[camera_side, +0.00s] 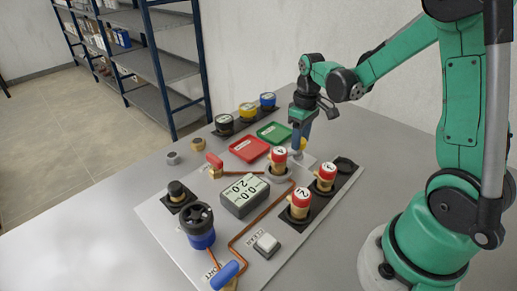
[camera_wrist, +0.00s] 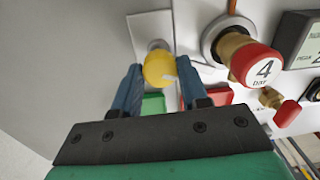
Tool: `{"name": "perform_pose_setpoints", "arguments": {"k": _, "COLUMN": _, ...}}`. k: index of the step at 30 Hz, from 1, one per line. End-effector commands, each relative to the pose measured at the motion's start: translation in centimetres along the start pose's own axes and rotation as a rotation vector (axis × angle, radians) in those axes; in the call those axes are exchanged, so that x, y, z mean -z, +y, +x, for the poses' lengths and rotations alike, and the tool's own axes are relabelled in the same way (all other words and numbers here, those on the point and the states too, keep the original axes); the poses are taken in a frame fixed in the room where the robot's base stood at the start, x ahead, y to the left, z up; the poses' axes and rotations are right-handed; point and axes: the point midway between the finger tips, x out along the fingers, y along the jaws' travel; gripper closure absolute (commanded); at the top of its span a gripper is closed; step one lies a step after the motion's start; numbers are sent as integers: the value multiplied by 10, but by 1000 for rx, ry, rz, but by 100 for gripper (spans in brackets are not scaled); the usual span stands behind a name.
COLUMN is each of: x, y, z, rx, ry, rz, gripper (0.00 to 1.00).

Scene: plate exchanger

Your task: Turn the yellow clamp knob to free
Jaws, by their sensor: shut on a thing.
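The yellow clamp knob (camera_wrist: 157,72) sits between the two blue fingers of my gripper (camera_wrist: 160,66) in the wrist view. A pale mark on its top points to the right in that view. My gripper is shut on the knob, one finger on each side. In the side view my gripper (camera_side: 300,146) reaches down at the back of the panel, and only a sliver of the knob (camera_side: 303,142) shows beside the fingers. The knob's base is mostly hidden there.
A red-capped cartridge marked 4 (camera_side: 278,158) stands close by my gripper, with cartridges 2 (camera_side: 299,205) and 3 (camera_side: 325,178) nearer. A red tray (camera_side: 249,149) and a green tray (camera_side: 273,132) lie left. A display (camera_side: 243,196) and copper pipes occupy the panel's middle.

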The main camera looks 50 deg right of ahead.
Motion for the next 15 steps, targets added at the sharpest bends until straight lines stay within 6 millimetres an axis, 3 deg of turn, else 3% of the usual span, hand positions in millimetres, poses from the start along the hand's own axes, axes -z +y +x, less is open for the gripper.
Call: {"name": "perform_pose_setpoints", "arguments": {"k": 15, "x": -1, "y": 0, "z": 0, "rx": 2, "ry": 22, "rz": 489, "gripper": 100}}
